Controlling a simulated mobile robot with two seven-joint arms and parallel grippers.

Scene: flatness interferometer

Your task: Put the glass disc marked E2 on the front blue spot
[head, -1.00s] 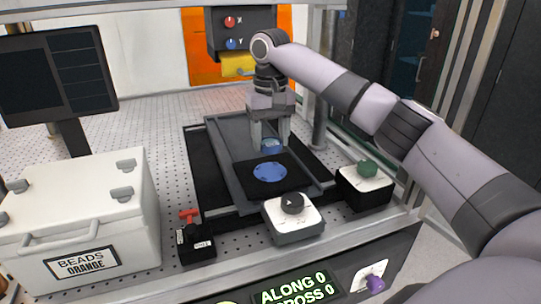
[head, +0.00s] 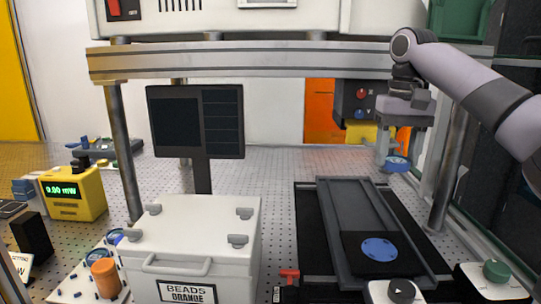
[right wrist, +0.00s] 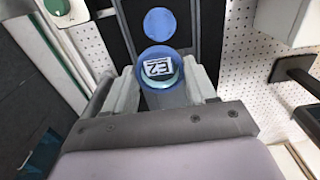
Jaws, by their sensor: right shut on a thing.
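The glass disc marked E2 (right wrist: 160,68) is between the fingers of my right gripper (right wrist: 163,88), its label facing the wrist camera. In the head view the right gripper (head: 391,158) holds the blue-rimmed disc (head: 398,165) in the air, to the right of the grey stage's far end. A round blue spot (head: 379,248) lies on a black plate at the front of the stage (head: 340,205). The spot also shows in the right wrist view (right wrist: 161,23), with nothing on it. My left gripper is out of view.
A white box labelled BEADS ORANGE (head: 195,225) stands left of the stage. Green (head: 497,271) and black (head: 401,290) knobs sit at the front. A metal post (head: 441,185) stands close right of the gripper. A crossbeam (head: 250,62) runs overhead.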

